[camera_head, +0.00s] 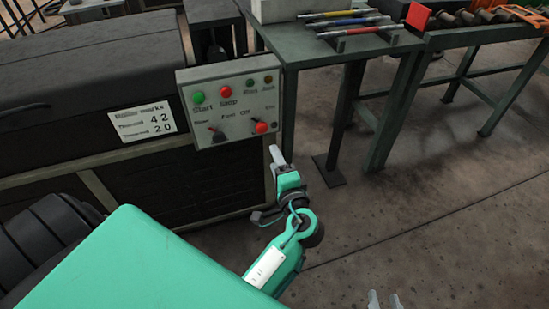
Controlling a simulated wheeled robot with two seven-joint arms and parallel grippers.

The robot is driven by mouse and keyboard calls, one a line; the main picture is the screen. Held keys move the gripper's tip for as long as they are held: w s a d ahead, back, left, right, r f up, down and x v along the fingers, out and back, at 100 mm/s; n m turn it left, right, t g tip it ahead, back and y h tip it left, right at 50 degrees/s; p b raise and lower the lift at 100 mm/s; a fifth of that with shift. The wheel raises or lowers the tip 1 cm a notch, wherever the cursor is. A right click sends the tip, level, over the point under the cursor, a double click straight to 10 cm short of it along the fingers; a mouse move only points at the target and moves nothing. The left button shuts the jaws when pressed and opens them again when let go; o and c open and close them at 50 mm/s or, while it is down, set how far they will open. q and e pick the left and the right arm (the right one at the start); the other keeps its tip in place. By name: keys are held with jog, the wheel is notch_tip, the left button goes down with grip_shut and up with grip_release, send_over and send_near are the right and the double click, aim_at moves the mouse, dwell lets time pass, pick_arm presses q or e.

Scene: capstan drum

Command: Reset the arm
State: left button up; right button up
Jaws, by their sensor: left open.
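A big teal housing (140,262) fills the lower left. At its right, a teal part with a ring (303,222) carries a wire loop and a white tag (265,265).
A control box (230,105) with buttons and knobs is fixed to a dark machine (90,85) behind. A green bench (330,50) holds coloured rods (345,22). A roller table (470,38) stands at right. The concrete floor (440,210) at right is clear.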

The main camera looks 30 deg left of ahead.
pick_arm(q)
jog(key=shift+f, duration=0.1)
pick_arm(e)
jog(key=shift+a, duration=0.15)
